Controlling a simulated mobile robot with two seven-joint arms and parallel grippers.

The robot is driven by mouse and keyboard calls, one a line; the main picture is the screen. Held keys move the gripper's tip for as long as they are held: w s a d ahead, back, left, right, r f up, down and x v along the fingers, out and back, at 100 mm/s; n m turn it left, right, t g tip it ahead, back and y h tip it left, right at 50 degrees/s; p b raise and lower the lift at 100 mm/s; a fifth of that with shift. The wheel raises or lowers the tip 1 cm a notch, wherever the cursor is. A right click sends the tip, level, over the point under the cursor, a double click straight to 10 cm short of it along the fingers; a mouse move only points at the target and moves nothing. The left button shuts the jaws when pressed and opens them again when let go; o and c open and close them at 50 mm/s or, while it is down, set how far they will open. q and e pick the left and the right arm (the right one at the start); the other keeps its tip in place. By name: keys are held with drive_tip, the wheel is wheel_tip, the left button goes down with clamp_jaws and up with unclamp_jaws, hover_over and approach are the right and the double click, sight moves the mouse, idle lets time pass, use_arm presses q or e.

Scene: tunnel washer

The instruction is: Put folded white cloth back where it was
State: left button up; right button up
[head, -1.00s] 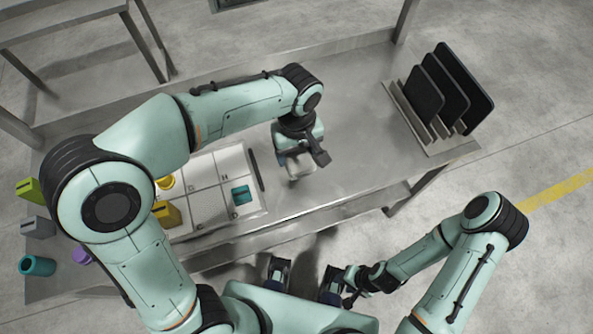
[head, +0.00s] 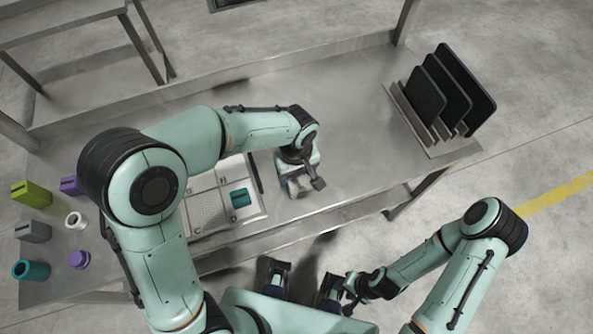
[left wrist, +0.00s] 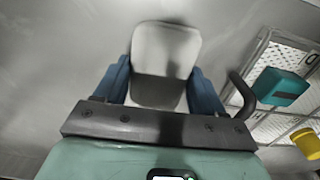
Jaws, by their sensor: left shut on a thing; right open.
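The folded white cloth (left wrist: 165,50) is between the two blue fingers of my left gripper (left wrist: 164,85) in the left wrist view. In the head view my left gripper (head: 299,186) is over the metal table, just right of the white compartment tray (head: 212,232), and mostly hides the cloth. My left gripper is shut on the cloth; I cannot tell whether the cloth touches the table. My right gripper (head: 348,298) is open and empty in front of the table, near my body.
A teal block (head: 240,198) sits in the tray; a yellow piece (left wrist: 306,141) shows in the left wrist view. A rack with dark panels (head: 428,135) stands at the table's right end. Several coloured pieces, including a green block (head: 32,193), stand at the left. The table's middle is clear.

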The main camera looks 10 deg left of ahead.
sight(297, 175)
use_arm(q)
drive_tip(key=shift+f, duration=0.2)
drive_tip(key=o, duration=0.9)
drive_tip(key=shift+o, duration=0.2)
drive_tip(key=shift+r, duration=0.1)
drive_tip(key=shift+r, duration=0.1)
drive_tip(key=shift+r, duration=0.3)
wheel_tip(297, 175, up, 12)
drive_tip(key=p, duration=0.2)
drive_tip(key=shift+f, duration=0.25)
